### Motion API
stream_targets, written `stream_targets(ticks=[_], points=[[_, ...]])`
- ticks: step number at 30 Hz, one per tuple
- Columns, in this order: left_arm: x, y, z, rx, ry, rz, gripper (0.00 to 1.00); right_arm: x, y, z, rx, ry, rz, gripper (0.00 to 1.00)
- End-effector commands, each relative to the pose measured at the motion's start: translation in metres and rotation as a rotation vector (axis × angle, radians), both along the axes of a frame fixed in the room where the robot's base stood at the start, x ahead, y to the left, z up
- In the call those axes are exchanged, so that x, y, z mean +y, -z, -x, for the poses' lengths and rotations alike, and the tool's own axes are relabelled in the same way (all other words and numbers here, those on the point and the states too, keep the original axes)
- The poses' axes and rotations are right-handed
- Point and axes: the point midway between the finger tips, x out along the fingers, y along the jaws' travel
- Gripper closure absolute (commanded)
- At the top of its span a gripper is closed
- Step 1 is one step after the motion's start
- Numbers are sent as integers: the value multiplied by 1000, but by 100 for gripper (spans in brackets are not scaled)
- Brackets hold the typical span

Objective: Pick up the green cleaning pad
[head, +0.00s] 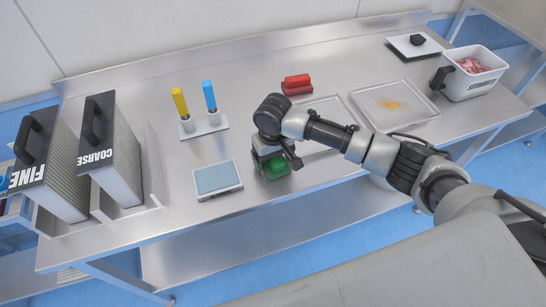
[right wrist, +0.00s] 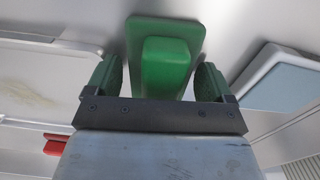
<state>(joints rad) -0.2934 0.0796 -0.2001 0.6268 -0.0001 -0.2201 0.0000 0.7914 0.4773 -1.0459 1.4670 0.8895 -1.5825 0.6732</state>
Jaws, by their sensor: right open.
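The green cleaning pad (head: 276,168) lies on the steel table near its front edge, under my right gripper. In the right wrist view the pad (right wrist: 166,62) shows a raised block handle on a wider flat base. My right gripper (right wrist: 164,78) is open, with one green-lined finger on each side of the handle. I cannot tell whether the fingers touch it. In the head view my right gripper (head: 277,160) covers part of the pad. My left gripper is not in view.
A scale-like pad with a blue top (head: 217,179) lies left of the green pad. A red block (head: 297,84) is behind. A stained tray (head: 395,86) and white bin (head: 468,88) are at right. FINE (head: 48,165) and COARSE (head: 113,150) boxes stand left.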

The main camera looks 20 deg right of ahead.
Motion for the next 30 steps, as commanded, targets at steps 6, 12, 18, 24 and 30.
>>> stream_targets(ticks=[6, 12, 18, 24, 30], points=[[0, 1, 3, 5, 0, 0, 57, 0, 1, 0, 0, -1, 0, 20], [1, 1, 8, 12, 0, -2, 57, 0, 1, 0, 0, -1, 0, 51], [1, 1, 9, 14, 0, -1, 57, 0, 0, 0, 0, -1, 0, 55], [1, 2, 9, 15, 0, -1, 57, 0, -6, -1, -1, 0, -1, 55], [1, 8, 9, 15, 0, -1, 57, 1, -33, -1, -4, -1, -2, 55]])
